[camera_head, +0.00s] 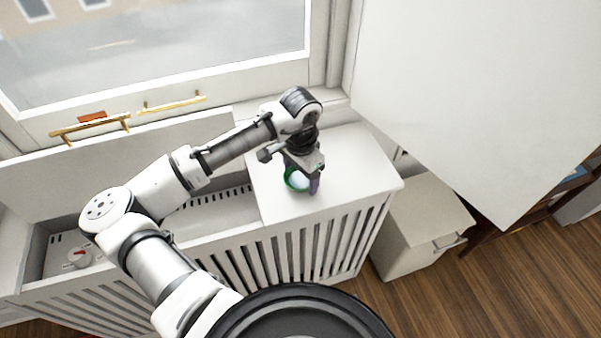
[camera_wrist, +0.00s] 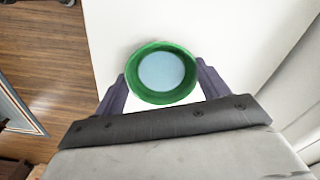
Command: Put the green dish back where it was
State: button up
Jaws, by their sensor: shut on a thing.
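The green dish (camera_wrist: 162,98) is a small round bowl with a green rim and a pale blue inside. In the wrist view it sits between the two fingers of my gripper (camera_wrist: 161,88), which are shut on it. In the head view the dish (camera_head: 297,181) shows partly behind my gripper (camera_head: 303,182), over the white top of the slatted cabinet (camera_head: 350,165). I cannot tell whether the dish touches that top or is held just above it.
A window with brass handles (camera_head: 90,125) stands behind. A large white panel (camera_head: 480,80) and a white box (camera_head: 415,225) are at right. The cabinet top around the dish is clear.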

aim_at(301, 181)
jog(key=shift+f, duration=0.2)
jog(key=o, duration=1.2)
jog(key=shift+r, duration=0.1)
notch_tip(301, 181, up, 12)
jog(key=shift+r+b, duration=0.15)
jog(key=shift+b, duration=0.15)
